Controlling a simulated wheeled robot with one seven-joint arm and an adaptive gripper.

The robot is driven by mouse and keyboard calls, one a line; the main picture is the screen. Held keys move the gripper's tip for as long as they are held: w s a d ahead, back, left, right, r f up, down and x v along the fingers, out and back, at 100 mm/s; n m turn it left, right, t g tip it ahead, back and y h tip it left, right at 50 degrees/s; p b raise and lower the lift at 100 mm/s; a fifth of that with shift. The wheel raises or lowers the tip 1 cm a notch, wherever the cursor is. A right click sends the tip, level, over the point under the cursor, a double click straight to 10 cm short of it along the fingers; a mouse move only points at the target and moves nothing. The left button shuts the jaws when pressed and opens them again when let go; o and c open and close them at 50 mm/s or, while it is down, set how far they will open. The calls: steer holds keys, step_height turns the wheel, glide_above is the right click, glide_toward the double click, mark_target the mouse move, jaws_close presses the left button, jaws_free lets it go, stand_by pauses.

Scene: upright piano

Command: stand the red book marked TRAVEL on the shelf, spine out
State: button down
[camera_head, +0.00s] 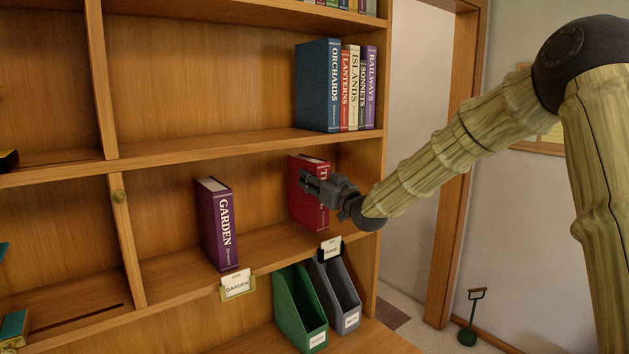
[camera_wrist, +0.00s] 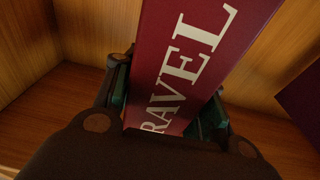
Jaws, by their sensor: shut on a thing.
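The red book marked TRAVEL (camera_head: 309,197) is upright in the middle shelf bay, near its right side, with its spine facing out. The spine lettering fills the middle of the wrist view (camera_wrist: 190,60). My gripper (camera_head: 322,186) is shut on the book, one finger on each side of the spine, and hides part of the title in the head view. The shelf (camera_head: 270,246) is wooden, with a small tag (camera_head: 331,249) on its front edge below the book. I cannot tell whether the book's bottom touches the shelf board.
A purple GARDEN book (camera_head: 218,225) stands to the left in the same bay, above a GARDEN tag (camera_head: 236,285). Several books (camera_head: 340,86) stand on the shelf above. Green (camera_head: 299,309) and grey (camera_head: 338,297) file holders stand below. The board between the two books is clear.

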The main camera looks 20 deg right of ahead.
steer(key=shift+f+b, duration=0.9)
steer(key=shift+f, duration=0.15)
stand_by(0.8)
steer(key=c, duration=0.8)
jaws_free()
steer(key=shift+o, duration=0.2)
steer(key=shift+f, duration=0.15)
steer(key=shift+s, duration=0.15)
steer(key=v, duration=1.1)
steer(key=shift+s+d, duration=0.15)
steer(key=shift+s, duration=0.2)
